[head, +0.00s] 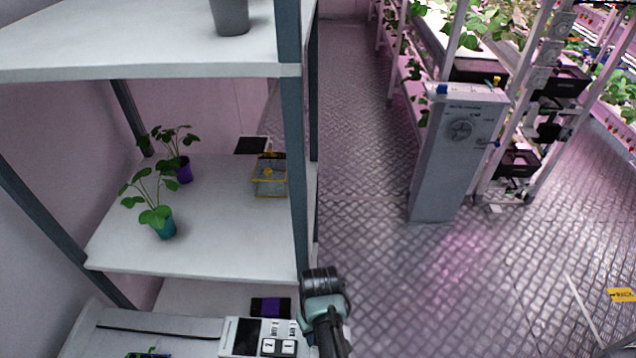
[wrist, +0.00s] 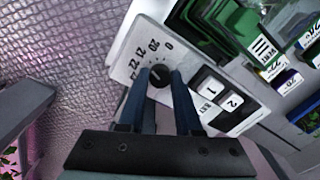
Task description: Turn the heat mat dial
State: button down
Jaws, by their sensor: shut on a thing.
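The heat mat dial (wrist: 159,75) is a round black knob on a white control panel (wrist: 150,38), with numbers printed around it. My gripper (wrist: 161,80) is in the wrist view with its two blue fingers on either side of the dial, shut on it. In the head view the panel (head: 240,351) shows at the bottom edge, with a dark screen and buttons marked 1 and 2. My arm comes in beside its right end, and the dial is hidden there.
A shelf rack stands at left, with two potted plants (head: 163,226) (head: 182,170) and a small yellow-framed item (head: 269,175) on its middle shelf. A dark and purple block (head: 270,307) lies behind the panel. Green trays and labels (wrist: 232,28) sit right of the panel in the wrist view.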

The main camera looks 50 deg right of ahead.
jog(key=shift+w+n, duration=0.1)
jog(key=shift+n, duration=0.2)
jog(key=c, duration=0.6)
grip_release()
notch_tip(320, 180, up, 13)
jog(key=b, duration=0.1)
jog(key=shift+b, duration=0.4)
jog(key=shift+d, duration=0.1)
